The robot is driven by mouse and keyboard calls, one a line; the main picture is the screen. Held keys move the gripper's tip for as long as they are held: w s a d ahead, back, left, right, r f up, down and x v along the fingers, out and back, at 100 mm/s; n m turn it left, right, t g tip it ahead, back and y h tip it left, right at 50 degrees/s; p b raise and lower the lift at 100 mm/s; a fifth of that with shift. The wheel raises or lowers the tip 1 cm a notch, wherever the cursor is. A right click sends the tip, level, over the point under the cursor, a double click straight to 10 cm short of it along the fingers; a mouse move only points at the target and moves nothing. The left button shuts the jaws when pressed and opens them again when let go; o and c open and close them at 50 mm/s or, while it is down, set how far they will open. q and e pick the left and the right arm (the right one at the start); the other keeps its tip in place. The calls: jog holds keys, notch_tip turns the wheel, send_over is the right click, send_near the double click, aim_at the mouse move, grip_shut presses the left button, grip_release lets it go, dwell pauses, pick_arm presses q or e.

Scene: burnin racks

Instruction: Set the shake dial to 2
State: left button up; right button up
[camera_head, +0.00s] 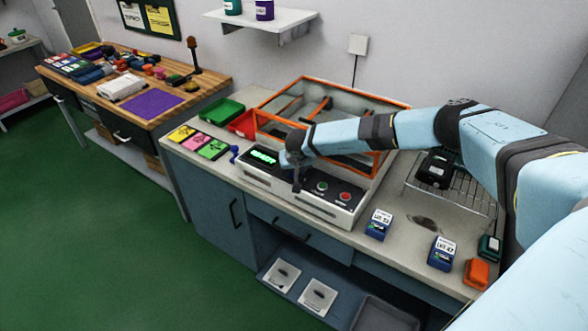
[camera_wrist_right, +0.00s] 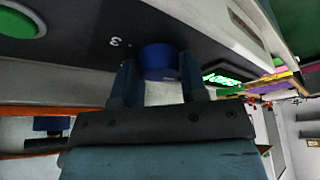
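The burn-in machine (camera_head: 318,207) stands on the bench, with a dark front panel, a green lit display (camera_head: 263,157) and green and red buttons. My right gripper (camera_head: 297,186) reaches down to the panel between display and buttons. In the right wrist view, the blue shake dial (camera_wrist_right: 159,63) sits between the fingers of my right gripper (camera_wrist_right: 159,78), which meet its sides. A numeral 3 (camera_wrist_right: 116,42) shows on the panel beside the dial. The dial's pointer cannot be made out, and in the head view the gripper hides the dial. My left gripper is not in view.
The machine's orange-framed clear chamber (camera_head: 340,104) rises behind the panel. A wire rack (camera_head: 468,197) holds a black device. Blue labelled blocks (camera_head: 378,226) and an orange block (camera_head: 476,273) stand at right. Coloured cards (camera_head: 198,141) and a green tray (camera_head: 222,110) lie left.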

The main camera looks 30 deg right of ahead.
jog(key=shift+m, duration=0.4)
jog(key=m+h+b, duration=0.1)
jog(key=m, duration=0.2)
jog(key=shift+g, duration=0.4)
jog(key=m+g+b, duration=0.1)
jog(key=m, duration=0.1)
jog(key=m+h+b, duration=0.1)
jog(key=m, duration=0.2)
jog(key=shift+w+a+m+g, duration=0.1)
jog(key=shift+a+m+g, duration=0.05)
jog(key=shift+m+g, duration=0.2)
jog(key=m+g, duration=0.1)
jog(key=m, duration=0.1)
jog(key=m+b, duration=0.1)
jog(key=m, duration=0.1)
jog(key=shift+g+h, duration=0.3)
jog(key=shift+g, duration=0.05)
jog(key=shift+w+m+g+b, duration=0.1)
jog(key=shift+m+g+b, duration=0.6)
jog(key=shift+m, duration=1.25)
jog(key=o, duration=0.9)
